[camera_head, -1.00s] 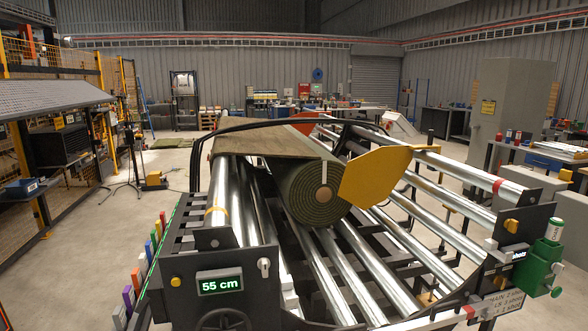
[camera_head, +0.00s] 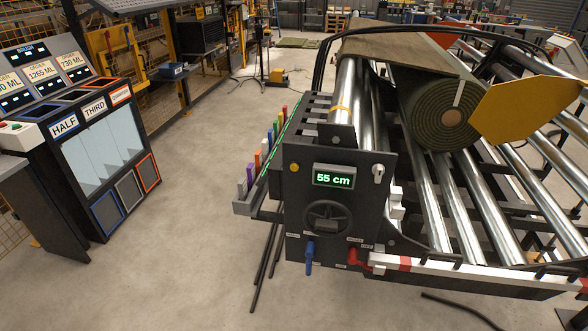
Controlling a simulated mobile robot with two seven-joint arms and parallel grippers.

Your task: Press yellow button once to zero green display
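The green display (camera_head: 333,179) on the dark front panel of the roller machine reads "55 cm". The yellow button (camera_head: 294,167) is a small round knob on the same panel, just left of and slightly above the display. Nothing touches or covers it. Neither of my grippers shows in the head view.
A turf roll (camera_head: 440,110) lies on the machine's rollers beside a yellow plate (camera_head: 525,110). Below the display are a handwheel (camera_head: 328,217), a blue lever (camera_head: 309,257) and a red lever (camera_head: 357,260). A bin cabinet (camera_head: 105,160) stands at left. The floor (camera_head: 190,240) between is clear.

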